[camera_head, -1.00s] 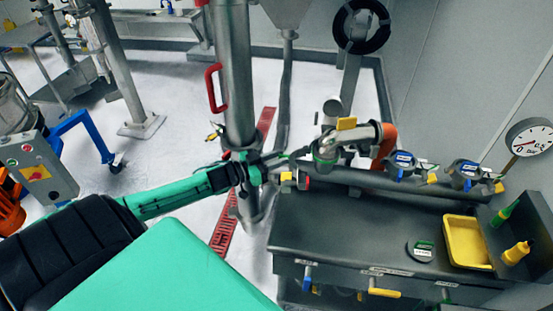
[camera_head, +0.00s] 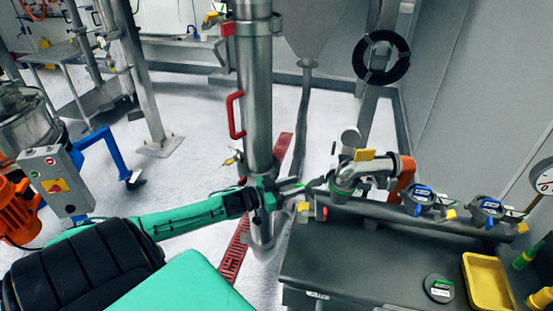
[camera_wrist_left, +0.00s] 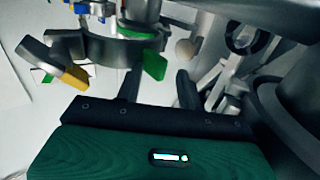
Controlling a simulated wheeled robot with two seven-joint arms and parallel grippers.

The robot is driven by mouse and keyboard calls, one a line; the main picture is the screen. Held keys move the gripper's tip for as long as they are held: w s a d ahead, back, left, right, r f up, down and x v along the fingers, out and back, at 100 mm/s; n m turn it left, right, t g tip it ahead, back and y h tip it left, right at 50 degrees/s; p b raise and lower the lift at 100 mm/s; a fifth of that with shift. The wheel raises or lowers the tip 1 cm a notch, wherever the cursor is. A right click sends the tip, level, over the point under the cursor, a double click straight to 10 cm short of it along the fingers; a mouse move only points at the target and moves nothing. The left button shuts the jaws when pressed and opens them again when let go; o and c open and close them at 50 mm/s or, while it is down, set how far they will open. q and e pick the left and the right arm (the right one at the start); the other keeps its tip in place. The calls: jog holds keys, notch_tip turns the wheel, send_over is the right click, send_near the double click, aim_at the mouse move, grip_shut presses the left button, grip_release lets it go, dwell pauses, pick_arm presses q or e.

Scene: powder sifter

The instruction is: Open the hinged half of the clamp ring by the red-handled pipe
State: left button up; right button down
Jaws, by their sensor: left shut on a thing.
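The pipe (camera_head: 257,100) with a red handle (camera_head: 235,114) stands upright at the middle of the head view. My left gripper (camera_head: 308,187) reaches past its front, fingers pointing right, close to the clamp ring (camera_head: 341,192) at the end of the bent pipe (camera_head: 362,172). In the left wrist view the clamp ring (camera_wrist_left: 110,52) shows large, with a green tab (camera_wrist_left: 154,65) and a yellow-tipped lever (camera_wrist_left: 74,76). The green tab lies between the fingertips of my left gripper (camera_wrist_left: 158,80), which is shut on it. I cannot tell how far the hinged half is swung. My right gripper is not in view.
A dark bench (camera_head: 375,262) fills the lower right, with a yellow tray (camera_head: 470,262) and a round puck (camera_head: 438,288). Blue-marked valves (camera_head: 422,195) line the pipe above it. A grey control box (camera_head: 55,180) stands at left.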

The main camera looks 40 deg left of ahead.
pick_arm(q)
jog(key=b+v, duration=0.2)
jog(key=v, duration=1.1)
jog(key=shift+s+b, duration=0.4)
jog(key=shift+s, duration=0.05)
jog(key=shift+a, duration=0.1)
